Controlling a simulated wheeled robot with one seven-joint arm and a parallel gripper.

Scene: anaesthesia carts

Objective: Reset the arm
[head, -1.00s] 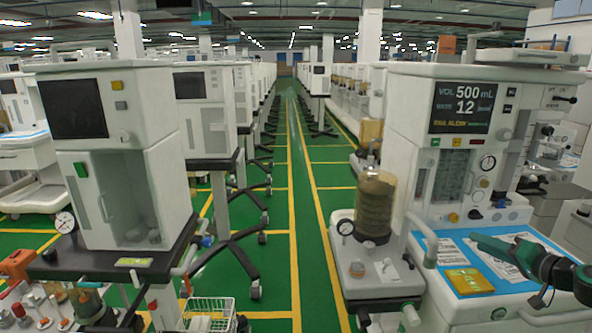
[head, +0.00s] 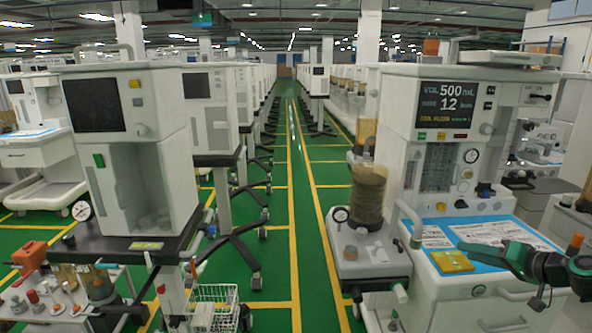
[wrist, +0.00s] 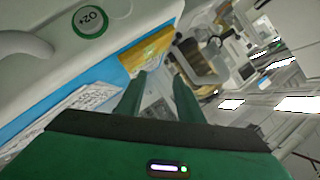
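My gripper (head: 462,247) is at the lower right in the head view, above the blue work surface (head: 518,220) of the right anaesthesia cart. In the wrist view, its two dark green fingers (wrist: 160,92) stand apart with a gap between them and nothing held. A yellow pad (head: 452,262) lies on the blue surface, left of and below the fingertips in the head view. The pad also shows beyond the fingers in the wrist view (wrist: 145,52). White printed sheets (head: 500,232) lie behind the gripper on that surface.
The right cart (head: 450,75) has a lit screen and a bellows cylinder (head: 369,193) on its left side. Another cart (head: 130,150) stands at left, with a wire basket (head: 214,297) low beside it. A green aisle with yellow lines (head: 300,200) runs free between them.

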